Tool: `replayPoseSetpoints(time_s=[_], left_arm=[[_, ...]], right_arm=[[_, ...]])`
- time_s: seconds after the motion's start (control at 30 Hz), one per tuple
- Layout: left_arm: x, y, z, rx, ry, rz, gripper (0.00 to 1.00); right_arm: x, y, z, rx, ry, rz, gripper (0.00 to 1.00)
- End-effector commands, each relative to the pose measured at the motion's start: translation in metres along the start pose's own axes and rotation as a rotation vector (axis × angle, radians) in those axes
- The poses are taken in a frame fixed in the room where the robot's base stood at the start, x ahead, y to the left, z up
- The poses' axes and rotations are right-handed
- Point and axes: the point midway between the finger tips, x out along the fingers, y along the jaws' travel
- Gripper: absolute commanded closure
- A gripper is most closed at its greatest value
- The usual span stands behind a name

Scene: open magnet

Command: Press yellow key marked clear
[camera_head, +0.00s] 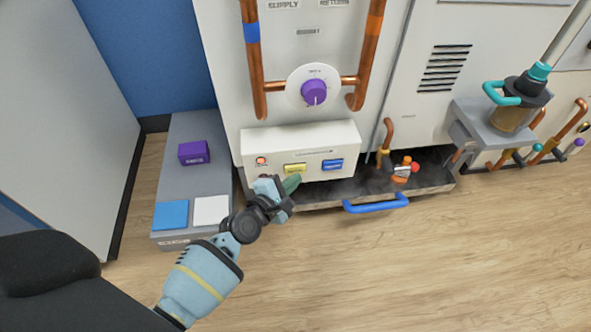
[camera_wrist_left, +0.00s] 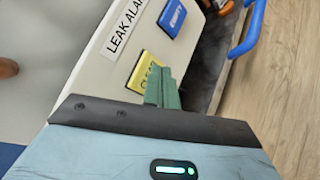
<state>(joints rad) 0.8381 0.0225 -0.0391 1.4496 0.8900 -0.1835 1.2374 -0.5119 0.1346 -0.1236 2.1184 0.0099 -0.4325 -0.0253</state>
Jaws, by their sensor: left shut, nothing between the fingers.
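The yellow key (camera_head: 295,168) is on the sloped white panel (camera_head: 300,140) low on the machine. In the left wrist view the yellow key (camera_wrist_left: 146,71) shows the lettering "CLEAR", partly covered by the green fingers. My left gripper (camera_head: 293,182) is shut and empty, its green fingertips just below the key in the head view. In the left wrist view the gripper (camera_wrist_left: 163,90) overlaps the key's lower right part. I cannot tell whether the tips touch it. My right gripper is not in view.
A blue handle (camera_head: 376,204) sticks out from the dark tray below. A grey bench (camera_head: 180,135) with a purple box (camera_head: 194,152) stands left. The floor in front is clear.

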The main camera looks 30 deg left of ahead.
Motion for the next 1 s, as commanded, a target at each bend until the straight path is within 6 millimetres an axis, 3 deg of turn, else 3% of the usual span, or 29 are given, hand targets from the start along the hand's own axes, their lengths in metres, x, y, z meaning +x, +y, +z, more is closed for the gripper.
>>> replayPoseSetpoints(time_s=[0.47, 1.0], left_arm=[[0.0014, 0.0012, -0.0009, 0.0, 0.0, 0.001, 1.0], [0.0053, 0.0042, -0.0037, 0.001, 0.0, 0.001, 1.0]], right_arm=[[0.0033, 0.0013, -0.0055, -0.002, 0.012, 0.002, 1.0], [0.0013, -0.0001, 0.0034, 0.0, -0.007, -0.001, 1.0]])
